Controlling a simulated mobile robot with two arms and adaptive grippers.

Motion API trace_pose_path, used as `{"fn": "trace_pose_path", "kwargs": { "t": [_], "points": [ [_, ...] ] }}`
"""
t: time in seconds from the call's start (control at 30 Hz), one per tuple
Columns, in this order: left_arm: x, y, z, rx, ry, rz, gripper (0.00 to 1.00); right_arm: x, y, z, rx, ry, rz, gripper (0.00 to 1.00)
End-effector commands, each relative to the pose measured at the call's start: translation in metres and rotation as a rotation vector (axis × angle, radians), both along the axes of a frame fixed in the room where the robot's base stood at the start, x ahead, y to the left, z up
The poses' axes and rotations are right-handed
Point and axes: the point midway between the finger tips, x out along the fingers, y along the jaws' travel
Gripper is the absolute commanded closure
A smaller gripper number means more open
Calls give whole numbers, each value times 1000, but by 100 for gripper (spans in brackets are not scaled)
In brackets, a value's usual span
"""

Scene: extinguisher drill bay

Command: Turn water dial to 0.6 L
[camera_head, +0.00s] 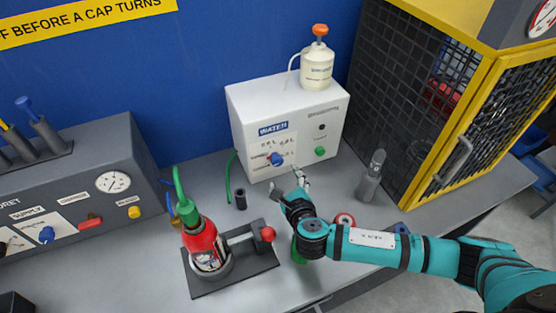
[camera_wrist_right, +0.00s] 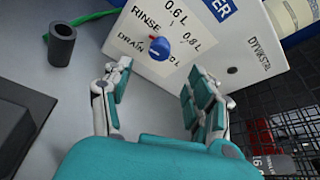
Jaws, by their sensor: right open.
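The water dial is a blue knob (camera_head: 276,159) with a red pointer, on the front of the white WATER box (camera_head: 246,133). In the right wrist view the dial (camera_wrist_right: 160,50) has labels RINSE, 0.6 L, 0.8 L and DRAIN around it. Its red pointer is turned toward the upper left, on the RINSE and DRAIN side, away from 0.6 L; the exact mark I cannot tell. My right gripper (camera_head: 300,178) is open and empty, in front of the box, just below and right of the dial. Its fingers (camera_wrist_right: 156,80) spread on either side below the dial, apart from it. My left gripper is not in view.
A green button (camera_head: 320,151) is right of the dial. A white bottle with an orange top (camera_head: 317,70) stands on the box. A red extinguisher (camera_head: 203,245) sits in a stand at front left. A black cup (camera_head: 240,199) and a grey canister (camera_head: 370,178) flank the gripper.

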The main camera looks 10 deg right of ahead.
Motion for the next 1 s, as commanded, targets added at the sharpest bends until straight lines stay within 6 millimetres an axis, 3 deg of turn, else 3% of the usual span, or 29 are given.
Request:
{"fn": "trace_pose_path", "kwargs": {
  "t": [0.2, 0.33, 0.43, 0.63, 0.93, 1.0],
  "points": [
    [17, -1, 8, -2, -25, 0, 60, 47, 1, -15, -1, -1, -3, 42],
    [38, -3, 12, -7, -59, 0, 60, 69, 2, -24, -1, 0, -2, 42],
    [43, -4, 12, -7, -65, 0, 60, 82, 2, -30, 1, 0, -1, 42],
    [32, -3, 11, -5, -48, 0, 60, 95, 3, -36, 1, 1, 0, 42],
    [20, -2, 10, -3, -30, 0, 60, 97, 2, -36, 2, 1, 0, 42],
    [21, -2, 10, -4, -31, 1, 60, 97, 2, -36, 1, 1, 0, 49]
  ]
}}
